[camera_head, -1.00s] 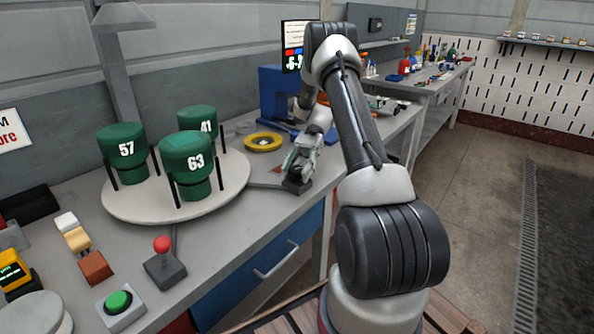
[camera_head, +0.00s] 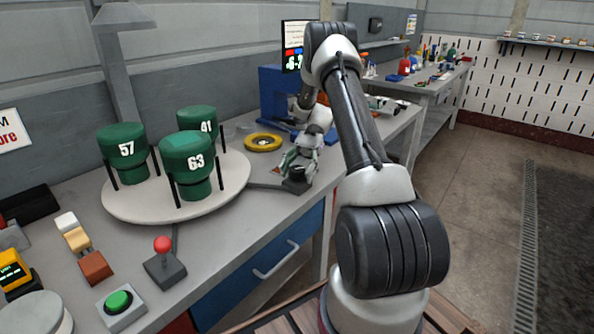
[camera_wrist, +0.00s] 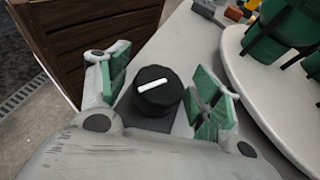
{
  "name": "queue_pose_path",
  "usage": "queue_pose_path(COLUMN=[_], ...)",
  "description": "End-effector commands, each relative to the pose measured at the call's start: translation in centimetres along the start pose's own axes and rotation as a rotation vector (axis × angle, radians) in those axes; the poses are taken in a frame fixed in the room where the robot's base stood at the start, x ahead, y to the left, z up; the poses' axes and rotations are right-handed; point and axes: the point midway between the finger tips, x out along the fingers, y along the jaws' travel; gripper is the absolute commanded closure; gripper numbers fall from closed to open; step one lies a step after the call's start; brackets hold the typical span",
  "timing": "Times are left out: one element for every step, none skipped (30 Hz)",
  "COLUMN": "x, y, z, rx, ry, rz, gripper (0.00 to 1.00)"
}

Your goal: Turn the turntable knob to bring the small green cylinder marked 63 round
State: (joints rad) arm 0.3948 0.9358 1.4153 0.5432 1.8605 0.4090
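The round white turntable (camera_head: 130,208) stands on the bench and carries green cylinders marked 57 (camera_head: 122,150), 41 (camera_head: 207,126) and 63 (camera_head: 195,160). The 63 cylinder is at the front right of the disc. The black knob (camera_wrist: 157,92) with a white bar sits on a dark base beside the turntable; it also shows in the head view (camera_head: 296,174). My gripper (camera_wrist: 163,93) is open, with its green-padded fingers on either side of the knob. I see gaps between the pads and the knob. The turntable's right part is cut off in the wrist view.
A red-knobbed lever (camera_head: 163,258) and a green button box (camera_head: 119,302) stand at the bench's front left. A yellow ring (camera_head: 263,142) lies behind my gripper, near a blue machine (camera_head: 277,95). A wooden crate (camera_wrist: 80,35) shows in the wrist view.

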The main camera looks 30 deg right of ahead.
Motion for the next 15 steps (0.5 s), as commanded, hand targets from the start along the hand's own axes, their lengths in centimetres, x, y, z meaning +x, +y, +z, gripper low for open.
queue_pose_path(x=[0.0, 0.0, 0.0, 0.0, -0.1, -0.1, -0.2, -0.4, -0.6, -0.8, -1.0, -1.3, -1.6, -1.8, -2.1], y=[0.0, 0.0, 0.0, 0.0, 0.0, 0.0, 0.0, 0.0, 0.0, 0.0, 0.0, 0.0, 0.0, 0.0, 0.0], z=[0.0, 0.0, 0.0, 0.0, 0.1, 0.3, 0.5, 0.8, 1.3, 1.8, 2.3, 3.1, 3.7, 4.3, 5.1], rx=[0.0, 0.0, 0.0, 0.0, 0.0, -0.001, -0.001, -0.001, -0.002, -0.002, -0.003, -0.003, -0.003, -0.002, -0.002], ry=[0.0, 0.0, 0.0, 0.0, 0.001, 0.001, 0.002, 0.002, 0.003, 0.003, 0.004, 0.003, 0.004, 0.004, 0.003], rz=[0.0, 0.0, 0.0, 0.0, 0.0, 0.0, -0.001, -0.001, -0.001, -0.001, -0.001, -0.001, -0.001, -0.001, -0.001], gripper=[0.36, 0.36, 0.36, 0.36, 0.36, 0.36, 0.36, 0.36, 0.36, 0.36, 0.36, 0.36, 0.36, 0.36, 0.36])
